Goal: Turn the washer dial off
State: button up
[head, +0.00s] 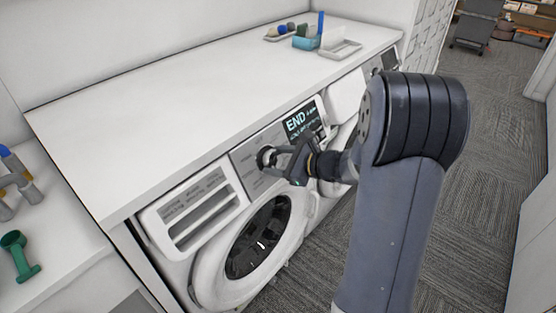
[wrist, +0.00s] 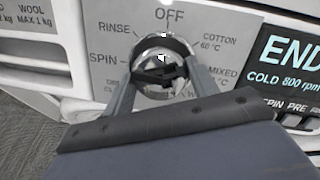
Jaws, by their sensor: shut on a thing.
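The washer (head: 214,281) is white, with a round glass door and a grey control panel (wrist: 110,30). Its round, shiny dial (head: 265,156) is at the panel's middle and also shows in the wrist view (wrist: 160,42). My gripper (head: 278,158) is shut on the dial, with one finger on each side of it. Around the dial are labels: OFF at the top, RINSE and SPIN at left, COTTON 60 °C and MIXED at right. The lower labels are partly hidden by my gripper. I cannot tell clearly which label the dial points at.
The display (head: 302,121) right of the dial reads END and, in the wrist view, COLD 800 rpm. A white countertop (head: 190,95) lies above the washer, with small items (head: 306,40) at its far end. Carpet is open at right.

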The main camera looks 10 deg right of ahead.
jog(key=m+p, duration=0.1)
jog(key=m, duration=0.4)
jog(key=shift+t, duration=0.3)
jog(key=m+h+p, duration=0.1)
jog(key=m, duration=0.4)
jog(key=shift+s+a+t+p, duration=0.1)
jog(key=shift+t+p, duration=0.25)
jog(key=shift+t, duration=0.05)
jog(key=m+h+p, duration=0.1)
jog(key=m+p, duration=0.1)
jog(key=m, duration=0.3)
jog(key=shift+r+m+p, duration=0.1)
jog(key=shift+m+p, duration=0.2)
jog(key=shift+m, duration=0.1)
jog(key=shift+m+h+p, duration=0.3)
jog(key=shift+m+p, duration=0.45)
jog(key=shift+m, duration=0.75)
jog(key=o, duration=1)
jog(key=v, duration=1)
jog(key=shift+s, duration=0.45)
